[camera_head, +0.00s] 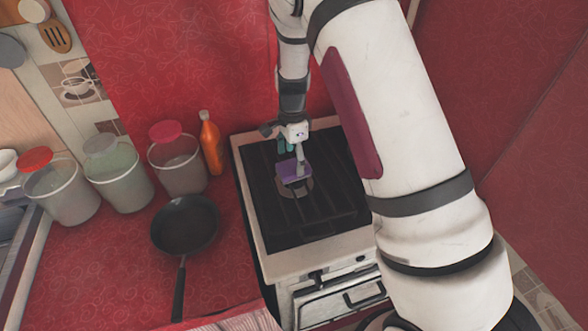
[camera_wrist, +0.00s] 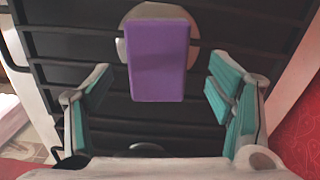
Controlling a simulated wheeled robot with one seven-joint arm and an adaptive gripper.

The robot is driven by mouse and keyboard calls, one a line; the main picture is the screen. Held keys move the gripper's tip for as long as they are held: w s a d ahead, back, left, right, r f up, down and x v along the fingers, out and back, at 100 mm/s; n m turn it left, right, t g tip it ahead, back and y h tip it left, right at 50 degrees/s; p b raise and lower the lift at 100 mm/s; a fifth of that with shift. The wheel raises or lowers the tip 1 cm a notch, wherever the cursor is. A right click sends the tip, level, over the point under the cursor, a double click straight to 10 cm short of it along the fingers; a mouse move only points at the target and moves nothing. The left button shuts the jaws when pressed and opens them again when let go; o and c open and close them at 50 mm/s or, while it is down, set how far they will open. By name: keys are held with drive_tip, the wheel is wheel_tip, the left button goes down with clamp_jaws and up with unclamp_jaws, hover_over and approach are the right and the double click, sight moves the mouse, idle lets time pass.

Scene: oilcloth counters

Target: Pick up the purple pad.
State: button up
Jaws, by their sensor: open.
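The purple pad (camera_wrist: 158,60) is a flat rectangular block on the dark stove grate, over a round pale burner plate. In the head view the pad (camera_head: 288,170) shows on the stove top, partly behind my gripper. My gripper (camera_wrist: 160,92) is open, with a teal-padded finger on each side of the pad's near end. Gaps show between the pad and both fingers. In the head view my gripper (camera_head: 291,150) is above the stove at the pad. Whether the fingertips reach down to the pad's height cannot be told.
The white stove (camera_head: 310,262) stands beside the red counter (camera_head: 110,265). A black pan (camera_head: 186,224) lies left of the stove. An orange bottle (camera_head: 211,145) and lidded containers (camera_head: 178,160) stand at the back left. Dark grate bars (camera_wrist: 70,47) surround the pad. A red wall is behind the stove.

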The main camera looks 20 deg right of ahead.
sight(294, 165)
drive_tip(key=shift+s+d+f, duration=0.1)
drive_tip(key=shift+f, duration=1.6)
drive_tip(key=c, duration=0.9)
drive_tip(key=shift+r, duration=0.1)
